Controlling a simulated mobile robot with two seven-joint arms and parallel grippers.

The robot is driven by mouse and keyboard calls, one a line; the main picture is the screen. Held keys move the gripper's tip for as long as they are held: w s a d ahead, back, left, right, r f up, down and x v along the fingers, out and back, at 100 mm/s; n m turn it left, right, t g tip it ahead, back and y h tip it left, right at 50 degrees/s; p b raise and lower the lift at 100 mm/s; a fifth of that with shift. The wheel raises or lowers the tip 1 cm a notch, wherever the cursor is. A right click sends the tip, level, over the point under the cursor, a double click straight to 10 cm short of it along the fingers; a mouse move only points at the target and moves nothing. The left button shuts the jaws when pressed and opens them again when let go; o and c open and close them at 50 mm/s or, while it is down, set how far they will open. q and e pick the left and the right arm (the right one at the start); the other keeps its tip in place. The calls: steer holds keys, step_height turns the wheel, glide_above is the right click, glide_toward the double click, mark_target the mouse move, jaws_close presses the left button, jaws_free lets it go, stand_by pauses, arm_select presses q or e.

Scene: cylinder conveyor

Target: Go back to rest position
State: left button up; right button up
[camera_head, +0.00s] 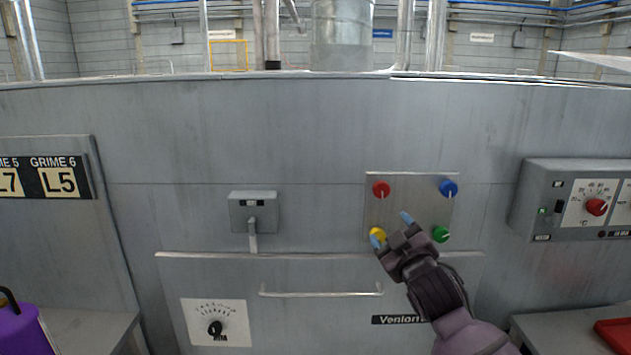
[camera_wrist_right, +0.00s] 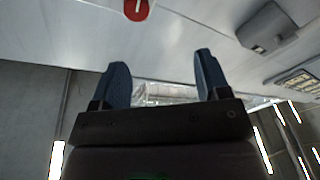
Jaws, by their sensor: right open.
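My right gripper (camera_head: 392,228) is in front of the square panel (camera_head: 412,187) on the grey machine wall. Its two blue-tipped fingers are apart, with nothing between them. One fingertip overlaps the yellow knob (camera_head: 378,233) in the head view, and I cannot tell whether it touches. The other fingertip is in front of the middle of the panel. In the right wrist view the gripper (camera_wrist_right: 162,82) also shows open and empty, with a red knob (camera_wrist_right: 138,8) at the top edge. My left gripper is not in view.
The panel also carries a red knob (camera_head: 381,189), a blue knob (camera_head: 447,187) and a green knob (camera_head: 440,234). A control box (camera_head: 530,195) juts out at right. A handle bar (camera_head: 320,294) runs below. A purple container (camera_head: 22,330) stands lower left. A red object (camera_head: 615,335) lies lower right.

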steer(key=s+d+f+m+g+h, duration=0.1)
steer(key=s+d+f+m+g, duration=0.2)
steer(key=s+f, duration=0.65)
steer(key=s+d+f+m+h, duration=0.1)
steer(key=s+d+f+m, duration=0.4)
steer(key=f, duration=0.8)
steer(key=s+d+f+g+h, duration=0.1)
steer(key=s+d+f+g, duration=0.1)
steer(key=s+f, duration=0.5)
steer(key=s+d+f+g, duration=0.2)
steer(key=s+f, duration=0.4)
steer(key=s, duration=0.6)
steer(key=shift+s+f+m+h, duration=0.3)
steer(key=shift+f+h, duration=0.05)
steer(key=shift+h, duration=0.05)
